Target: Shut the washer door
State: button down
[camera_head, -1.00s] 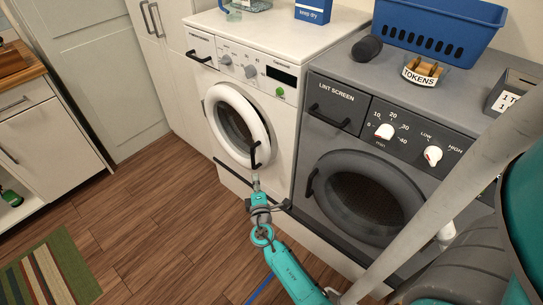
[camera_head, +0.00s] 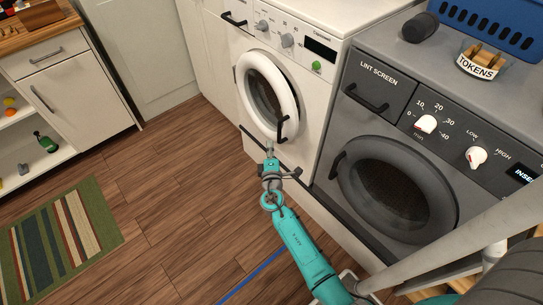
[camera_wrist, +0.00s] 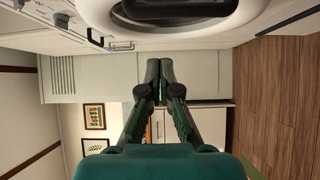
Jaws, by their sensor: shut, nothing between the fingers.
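The washer (camera_head: 313,85) is the white front-loading machine in the middle of the head view. Its round door (camera_head: 290,78) has a thick white rim, dark glass and a black handle (camera_head: 282,128) at the lower right. I cannot tell whether the door is flush or slightly ajar. My gripper (camera_head: 270,148) is just below the door and its handle, its fingers pointing up toward them. In the wrist view the fingers of my gripper (camera_wrist: 160,72) are together and empty. The white door rim (camera_wrist: 215,35) and part of the black handle fill the top there.
A grey dryer (camera_head: 345,190) stands right of the washer. A white cabinet (camera_head: 90,95) with shelves is at the left. A blue basket (camera_head: 490,22) sits on the dryer.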

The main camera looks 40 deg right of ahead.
jog(key=w+d, duration=0.2)
jog(key=d, duration=0.3)
jog(key=shift+w+d, duration=0.2)
jog(key=shift+w, duration=0.15)
jog(key=shift+d, duration=0.1)
jog(key=shift+s+d, duration=0.25)
jog(key=shift+d, duration=0.8)
jog(key=shift+s+d, duration=0.25)
jog(key=shift+d, duration=0.8)
jog(key=shift+a, duration=0.1)
